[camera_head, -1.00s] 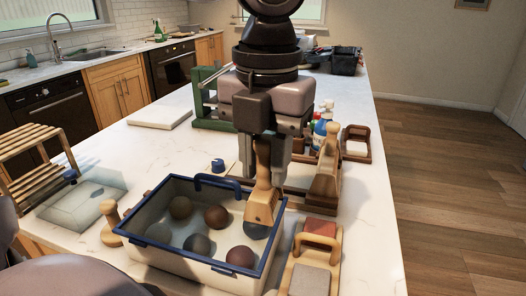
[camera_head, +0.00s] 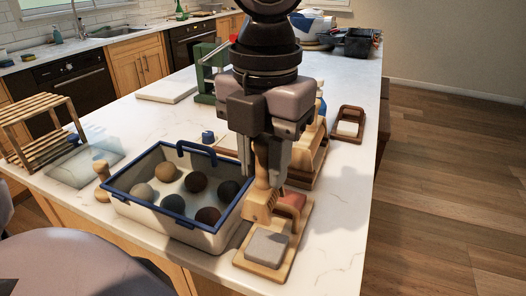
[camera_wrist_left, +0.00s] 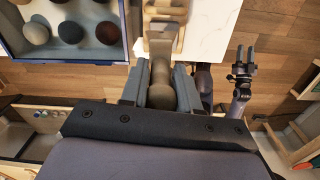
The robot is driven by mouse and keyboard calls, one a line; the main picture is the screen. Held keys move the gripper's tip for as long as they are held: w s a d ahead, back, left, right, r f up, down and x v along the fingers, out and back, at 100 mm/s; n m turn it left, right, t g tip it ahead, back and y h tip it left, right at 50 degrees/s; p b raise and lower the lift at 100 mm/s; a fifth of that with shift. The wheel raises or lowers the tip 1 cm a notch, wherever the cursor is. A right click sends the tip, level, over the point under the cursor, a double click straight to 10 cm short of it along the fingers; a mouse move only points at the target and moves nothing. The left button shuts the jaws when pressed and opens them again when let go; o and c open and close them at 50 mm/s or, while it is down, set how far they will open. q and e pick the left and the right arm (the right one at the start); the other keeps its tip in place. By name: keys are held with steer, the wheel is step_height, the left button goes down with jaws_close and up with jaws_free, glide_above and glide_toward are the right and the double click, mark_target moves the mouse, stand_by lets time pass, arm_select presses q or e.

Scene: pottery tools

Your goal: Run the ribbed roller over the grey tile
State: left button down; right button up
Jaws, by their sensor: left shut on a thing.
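The wooden ribbed roller (camera_head: 260,206) hangs head-down from my left gripper (camera_head: 262,165), which is shut on its handle. The handle also shows between the fingers in the left wrist view (camera_wrist_left: 161,75). The grey tile (camera_head: 267,247) lies flat at the front end of a wooden board (camera_head: 243,263). The roller's head is just behind the tile, toward the red block; whether it touches anything I cannot tell. In the left wrist view my right gripper (camera_wrist_left: 244,53) is off to the right, its fingers apart and empty.
A blue-rimmed crate (camera_head: 178,224) with several clay balls stands close on the left. A wooden knob-handled tool (camera_head: 101,180) stands beyond it. The worktop right of the board is clear.

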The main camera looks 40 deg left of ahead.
mark_target(267, 194)
arm_select(q)
steer(key=shift+d+f, duration=0.15)
steer(key=shift+d, duration=0.2)
arm_select(e)
steer(key=shift+w+d, duration=0.2)
steer(key=shift+d, duration=0.05)
arm_select(q)
steer(key=shift+f+b, duration=0.3)
steer(key=shift+f, duration=0.15)
step_height(267, 194, down, 4)
steer(key=shift+r+b, duration=0.1)
steer(key=shift+b, duration=1.15)
steer(key=shift+f+b, duration=0.3)
steer(key=shift+f, duration=0.2)
arm_select(e)
steer(key=shift+w+a+f, duration=0.1)
steer(key=shift+a+f, duration=0.15)
steer(key=shift+f, duration=0.3)
steer(key=shift+w+a+f, duration=0.1)
steer(key=shift+a+f, duration=0.1)
steer(key=shift+f, duration=0.3)
arm_select(q)
steer(key=shift+f, duration=0.15)
arm_select(e)
steer(key=shift+d+f, duration=0.15)
steer(key=shift+f, duration=0.05)
